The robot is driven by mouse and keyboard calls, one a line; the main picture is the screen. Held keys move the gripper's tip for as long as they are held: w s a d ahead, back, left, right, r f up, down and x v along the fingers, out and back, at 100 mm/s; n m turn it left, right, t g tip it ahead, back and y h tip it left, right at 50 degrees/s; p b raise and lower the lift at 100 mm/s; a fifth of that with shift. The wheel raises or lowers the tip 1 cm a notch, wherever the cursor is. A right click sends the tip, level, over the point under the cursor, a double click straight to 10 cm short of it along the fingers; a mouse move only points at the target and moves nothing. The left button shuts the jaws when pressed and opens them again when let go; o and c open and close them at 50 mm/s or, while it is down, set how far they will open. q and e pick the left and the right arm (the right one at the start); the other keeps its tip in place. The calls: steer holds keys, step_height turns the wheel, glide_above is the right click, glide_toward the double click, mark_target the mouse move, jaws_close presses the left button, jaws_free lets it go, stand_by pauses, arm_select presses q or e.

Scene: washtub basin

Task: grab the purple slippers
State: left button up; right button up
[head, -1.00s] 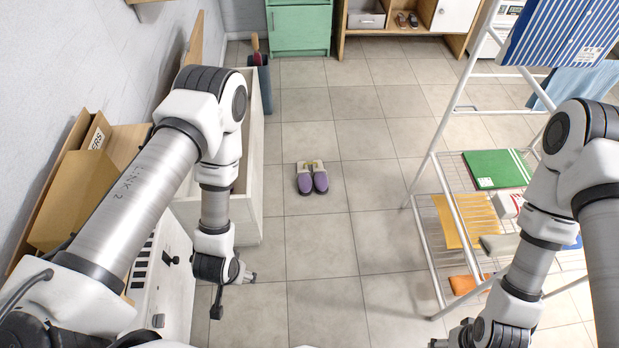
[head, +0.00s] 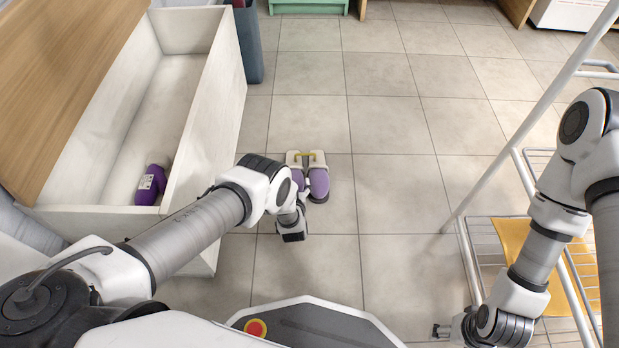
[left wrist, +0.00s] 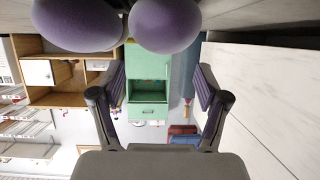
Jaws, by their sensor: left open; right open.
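The purple slippers (head: 318,180) stand side by side on the tiled floor, with pale insoles and a yellow piece across their far ends. In the left wrist view their rounded purple toes (left wrist: 165,25) fill the top edge. My left gripper (left wrist: 158,85) is open and empty, its fingers apart just short of the toes. In the head view it is mostly hidden behind my left wrist, close beside the left slipper. My right gripper (head: 440,330) is open and empty low at the right, away from the slippers.
A long white bench box (head: 205,120) stands open at the left, with a purple labelled item (head: 151,185) inside. A white drying rack (head: 540,100) with a yellow cloth (head: 525,250) stands at the right. A dark bin (head: 249,45) is behind. Floor around the slippers is clear.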

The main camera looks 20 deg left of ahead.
arm_select(q)
steer(key=b+x, duration=0.4)
steer(key=x, duration=0.1)
steer(key=shift+a+f, duration=0.2)
steer(key=shift+f, duration=0.2)
steer(key=shift+w, duration=0.35)
steer(key=shift+a+r, duration=0.1)
steer(key=shift+r, duration=0.1)
steer(key=c, duration=1)
